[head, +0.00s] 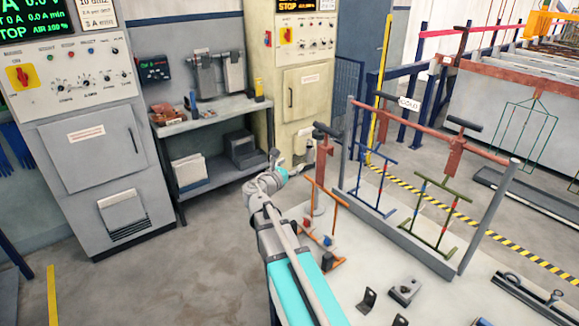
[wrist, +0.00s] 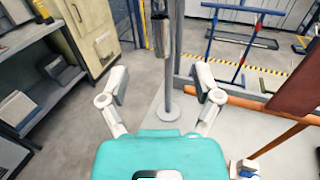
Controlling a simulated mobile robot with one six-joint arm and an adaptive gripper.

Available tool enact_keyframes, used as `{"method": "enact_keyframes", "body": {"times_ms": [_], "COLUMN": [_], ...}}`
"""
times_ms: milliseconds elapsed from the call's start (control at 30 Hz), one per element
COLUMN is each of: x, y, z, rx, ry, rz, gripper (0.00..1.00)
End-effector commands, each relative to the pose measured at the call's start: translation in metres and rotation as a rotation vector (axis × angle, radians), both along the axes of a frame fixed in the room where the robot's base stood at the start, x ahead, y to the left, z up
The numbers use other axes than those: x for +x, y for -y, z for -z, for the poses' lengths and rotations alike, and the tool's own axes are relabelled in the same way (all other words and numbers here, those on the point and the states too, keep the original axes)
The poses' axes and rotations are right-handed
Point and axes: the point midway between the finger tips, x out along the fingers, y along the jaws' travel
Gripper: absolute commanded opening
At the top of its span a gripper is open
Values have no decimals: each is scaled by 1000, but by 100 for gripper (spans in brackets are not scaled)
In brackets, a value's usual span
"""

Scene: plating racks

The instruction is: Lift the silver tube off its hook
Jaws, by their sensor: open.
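The silver tube (wrist: 160,36) hangs upright at the top middle of the wrist view, in front of a thin grey post (wrist: 174,60) with a round foot. Its upper end and the hook are cut off or too small to make out. My gripper (wrist: 160,82) is open and empty, one finger on each side of the post in the picture. The tube shows between and beyond the fingertips, apart from them. In the head view my gripper (head: 302,150) is beside the orange rack, and I cannot make out the tube there.
An orange rack (head: 323,190) stands close on the right of my arm. Behind it a grey frame (head: 482,225) carries hanging racks. Black brackets (head: 367,299) lie on the pale table. A shelf (head: 217,112) and grey cabinet (head: 95,148) stand left.

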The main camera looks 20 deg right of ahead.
Motion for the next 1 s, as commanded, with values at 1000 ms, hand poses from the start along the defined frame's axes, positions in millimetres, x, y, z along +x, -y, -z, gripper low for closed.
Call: {"method": "enact_keyframes", "body": {"times_ms": [1000], "x": [67], "y": [104], "z": [0], "rx": [1], "ry": [0], "rz": [1], "gripper": [82]}}
